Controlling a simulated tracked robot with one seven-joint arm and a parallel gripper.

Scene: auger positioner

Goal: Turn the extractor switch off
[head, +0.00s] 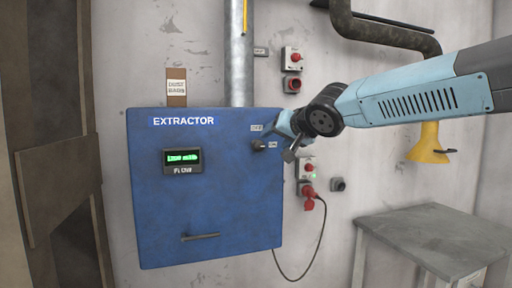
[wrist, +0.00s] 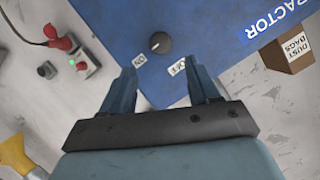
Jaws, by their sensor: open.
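The blue extractor box (head: 205,215) hangs on the wall in the head view, with a lit green display above the word FLOW. Its switch, a dark round knob (head: 259,146), sits at the upper right of the front; the knob also shows in the wrist view (wrist: 160,43). Its pale mark appears to point toward the ON label (wrist: 140,59). The OFF label (wrist: 177,66) is on the other side. My gripper (head: 284,137) is open and empty beside the knob; in the wrist view its fingers (wrist: 162,73) are spread, with the knob beyond them, apparently untouched.
Right of the box are a switch with a green light (head: 308,170) and a red plug (head: 309,192) with a hanging cable. A grey table (head: 430,225) stands at the lower right. A metal duct (head: 238,60) rises above the box. A dust bags carton (wrist: 290,52) is beside it.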

